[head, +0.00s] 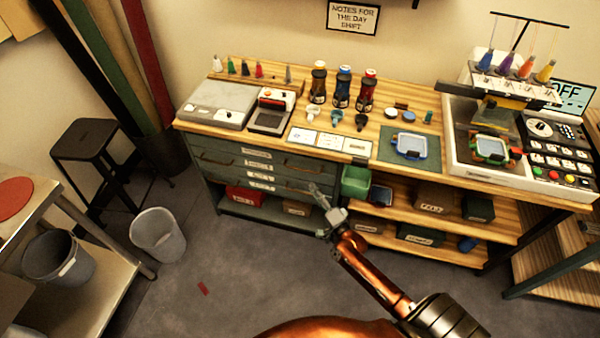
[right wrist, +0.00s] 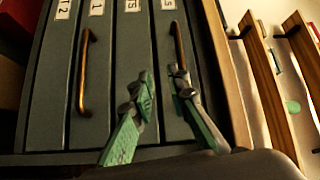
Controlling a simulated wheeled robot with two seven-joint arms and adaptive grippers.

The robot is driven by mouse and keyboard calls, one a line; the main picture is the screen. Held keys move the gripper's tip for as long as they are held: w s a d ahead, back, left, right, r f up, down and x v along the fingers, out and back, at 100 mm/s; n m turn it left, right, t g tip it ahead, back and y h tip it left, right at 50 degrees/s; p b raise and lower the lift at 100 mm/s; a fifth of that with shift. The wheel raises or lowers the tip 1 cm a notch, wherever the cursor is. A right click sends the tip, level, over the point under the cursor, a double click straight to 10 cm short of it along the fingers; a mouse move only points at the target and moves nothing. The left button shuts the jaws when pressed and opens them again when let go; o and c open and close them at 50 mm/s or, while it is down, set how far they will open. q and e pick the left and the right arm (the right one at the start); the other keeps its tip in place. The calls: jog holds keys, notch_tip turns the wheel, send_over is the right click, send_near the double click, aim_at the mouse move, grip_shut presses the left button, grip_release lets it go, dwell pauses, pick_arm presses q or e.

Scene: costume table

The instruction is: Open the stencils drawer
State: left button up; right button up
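A grey-green drawer unit (head: 230,165) is built under the left part of the wooden workbench, with stacked drawers, white labels and bronze bar handles. All drawer fronts look flush. I cannot read which label says stencils. My right gripper (head: 318,190) is in front of the unit's right side. In the right wrist view my right gripper (right wrist: 162,82) is open, its fingers apart with nothing between them. The top drawer's handle (right wrist: 180,45) ends close to one fingertip; I cannot tell whether they touch. Another handle (right wrist: 85,70) lies farther left. My left gripper is not in view.
A green bin (head: 356,181) hangs under the bench edge, just right of my right gripper. Open shelves (head: 480,222) with boxes stand farther right. A grey waste bin (head: 158,236) and a black stool (head: 85,140) are at the left.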

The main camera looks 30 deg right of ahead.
aim_at(303, 170)
jog(key=shift+m+t, duration=0.4)
jog(key=shift+m, duration=0.1)
jog(key=w+r, duration=0.1)
jog(key=w, duration=0.1)
jog(key=w+r, duration=0.1)
jog(key=w, duration=0.2)
jog(key=w+r+b, duration=0.1)
jog(key=w, duration=0.2)
jog(key=shift+d+r, duration=0.2)
jog(key=shift+r, duration=0.2)
jog(key=shift+w, duration=0.3)
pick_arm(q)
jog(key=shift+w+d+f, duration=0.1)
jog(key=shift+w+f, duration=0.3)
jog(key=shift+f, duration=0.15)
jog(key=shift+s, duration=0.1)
pick_arm(e)
jog(key=shift+c, duration=0.6)
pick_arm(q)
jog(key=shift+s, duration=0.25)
pick_arm(e)
grip_shut()
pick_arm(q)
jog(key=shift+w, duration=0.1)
